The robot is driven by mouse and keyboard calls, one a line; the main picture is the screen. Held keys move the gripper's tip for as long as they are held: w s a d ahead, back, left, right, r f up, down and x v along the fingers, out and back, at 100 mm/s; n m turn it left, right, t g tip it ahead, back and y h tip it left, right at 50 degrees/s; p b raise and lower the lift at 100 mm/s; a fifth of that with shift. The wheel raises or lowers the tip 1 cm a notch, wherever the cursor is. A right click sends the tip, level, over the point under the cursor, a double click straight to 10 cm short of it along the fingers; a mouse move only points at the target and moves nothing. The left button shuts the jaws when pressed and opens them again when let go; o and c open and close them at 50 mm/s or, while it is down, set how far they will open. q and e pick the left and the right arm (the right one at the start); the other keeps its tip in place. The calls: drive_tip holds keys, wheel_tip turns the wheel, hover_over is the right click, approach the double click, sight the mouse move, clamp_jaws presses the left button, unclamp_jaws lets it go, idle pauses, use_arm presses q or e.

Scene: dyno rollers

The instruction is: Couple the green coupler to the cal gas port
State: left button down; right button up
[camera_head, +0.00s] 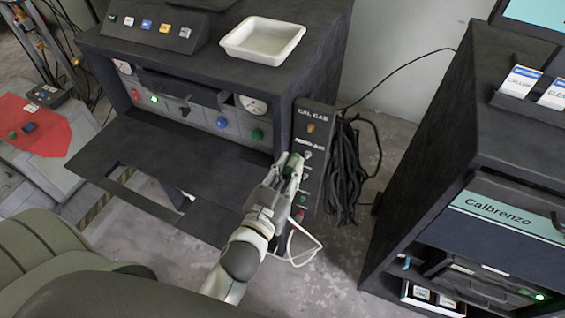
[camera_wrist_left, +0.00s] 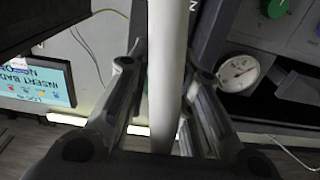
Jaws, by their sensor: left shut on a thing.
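The dark port panel (camera_head: 318,150) stands on the right side of the dark cabinet. The cal gas port (camera_head: 311,128) is a small brass-coloured fitting under the "CAL GAS" lettering near the panel's top. My left gripper (camera_head: 292,168) is shut on the green coupler (camera_head: 295,158), in front of the panel, below and left of the cal gas port. The coupler looks apart from that port; the fingers partly hide it. In the left wrist view a white tube-like body (camera_wrist_left: 165,75) runs between the fingers of my left gripper (camera_wrist_left: 165,90). My right gripper is not in view.
Another labelled fitting (camera_head: 308,155) sits just below the cal gas port. A red-ended piece (camera_head: 300,216) is low on the panel. A white hose (camera_head: 312,240) loops below my gripper. Black cables (camera_head: 347,170) hang right of the panel. A shelf unit (camera_head: 430,140) stands further right.

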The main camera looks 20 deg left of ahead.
sight(309, 131)
use_arm(q)
drive_tip(key=shift+w+r, duration=0.1)
drive_tip(key=shift+r, duration=0.8)
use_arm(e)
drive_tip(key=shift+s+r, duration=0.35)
use_arm(q)
drive_tip(key=shift+w+d+p, duration=0.15)
drive_tip(key=shift+w+p, duration=0.3)
drive_tip(key=shift+w, duration=2.65)
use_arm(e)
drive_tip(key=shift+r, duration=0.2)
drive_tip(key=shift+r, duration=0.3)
use_arm(q)
drive_tip(key=shift+w+p, duration=0.3)
drive_tip(key=shift+p, duration=0.05)
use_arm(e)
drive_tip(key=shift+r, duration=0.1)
use_arm(q)
drive_tip(key=shift+w+r, duration=0.1)
drive_tip(key=shift+w, duration=0.1)
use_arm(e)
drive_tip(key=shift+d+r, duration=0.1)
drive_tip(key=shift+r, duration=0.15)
use_arm(q)
drive_tip(key=shift+w, duration=0.35)
drive_tip(key=c, duration=1.2)
unclamp_jaws()
drive_tip(key=shift+c, duration=0.2)
drive_tip(key=shift+s, duration=0.1)
